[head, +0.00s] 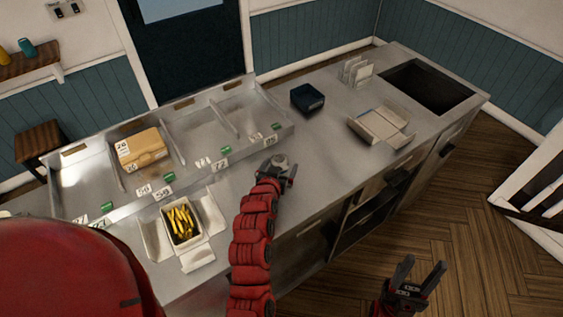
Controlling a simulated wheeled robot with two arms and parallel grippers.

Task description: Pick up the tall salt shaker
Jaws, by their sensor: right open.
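The arm in the middle of the head view reaches over the counter and ends in my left gripper (279,168). A small round grey, metallic-looking thing (280,160) shows at its fingers. It may be the top of the tall salt shaker, but it is too small and too covered by the gripper to be sure. I cannot tell whether the fingers touch it. My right gripper (425,266) is at the bottom right, over the wooden floor in the picture, with its two dark fingers apart and nothing between them.
A steel counter (325,165) carries a divided tray unit with a brown package (141,149). An opened box of fries (181,222) lies left of the arm. A dark blue box (307,98), an opened carton (381,126) and a dark recess (428,87) lie farther right. The counter middle is clear.

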